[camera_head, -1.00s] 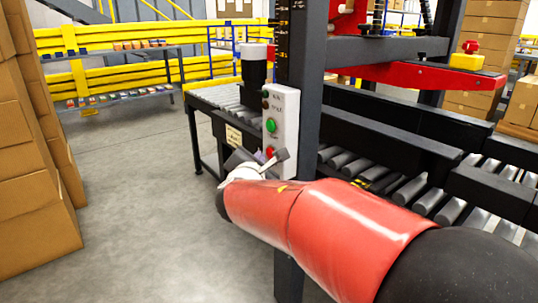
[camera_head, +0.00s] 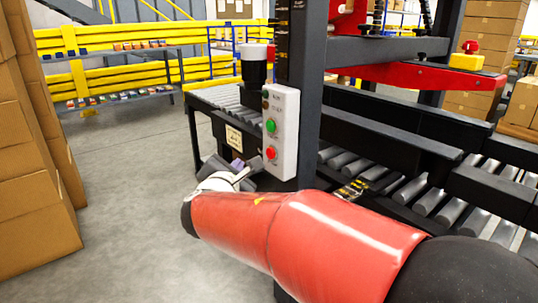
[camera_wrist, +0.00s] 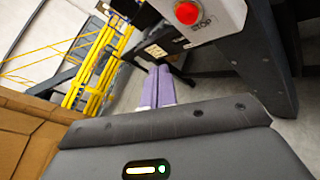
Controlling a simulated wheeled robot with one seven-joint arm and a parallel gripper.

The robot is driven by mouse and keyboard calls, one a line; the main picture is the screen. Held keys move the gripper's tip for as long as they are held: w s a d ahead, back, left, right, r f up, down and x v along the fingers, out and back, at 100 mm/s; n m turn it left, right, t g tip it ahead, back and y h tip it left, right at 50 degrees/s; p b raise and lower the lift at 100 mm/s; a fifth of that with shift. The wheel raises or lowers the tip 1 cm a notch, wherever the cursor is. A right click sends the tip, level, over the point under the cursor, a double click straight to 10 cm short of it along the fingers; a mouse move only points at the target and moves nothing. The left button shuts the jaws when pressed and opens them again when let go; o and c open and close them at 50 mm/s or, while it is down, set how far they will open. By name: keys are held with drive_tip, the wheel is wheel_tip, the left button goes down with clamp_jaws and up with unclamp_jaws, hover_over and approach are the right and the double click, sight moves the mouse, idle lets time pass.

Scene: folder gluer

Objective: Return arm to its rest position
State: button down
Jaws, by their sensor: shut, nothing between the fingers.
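My red arm reaches in from the lower right in the head view, and my gripper (camera_head: 241,168) is at its far end, just left of and below the control box (camera_head: 281,130). The wrist view shows my gripper's two purple fingers (camera_wrist: 157,88) side by side, closed together with nothing between them. The control box is pale with a green button (camera_head: 271,126) and a red button (camera_head: 270,153). In the wrist view a red stop button (camera_wrist: 187,13) shows ahead of the fingers, apart from them.
A dark post (camera_head: 303,80) stands behind the control box. A roller conveyor (camera_head: 400,185) runs to the right. Stacked cartons (camera_head: 35,170) stand at the left. Yellow rails (camera_head: 120,72) and a shelf are at the back. The floor (camera_head: 130,180) at centre left is clear.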

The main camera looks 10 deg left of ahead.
idle(0.4)
drive_tip(key=s+d+m+g+h+p, duration=0.3)
drive_tip(key=d+m, duration=0.5)
drive_tip(key=d, duration=0.7)
drive_tip(key=s+d+m+g+h, duration=0.35)
drive_tip(key=d+m, duration=0.45)
drive_tip(key=d, duration=0.7)
drive_tip(key=s+d+f+m+g+y+p, duration=0.1)
drive_tip(key=s+d+f+m+g+y, duration=0.1)
drive_tip(key=s+m, duration=0.4)
drive_tip(key=s+d+f+m+g+y+p, duration=0.2)
drive_tip(key=s+m, duration=0.5)
drive_tip(key=s, duration=0.5)
drive_tip(key=shift+s+d+f+m+y, duration=0.3)
drive_tip(key=shift+d+f+y, duration=0.25)
drive_tip(key=shift+d, duration=0.15)
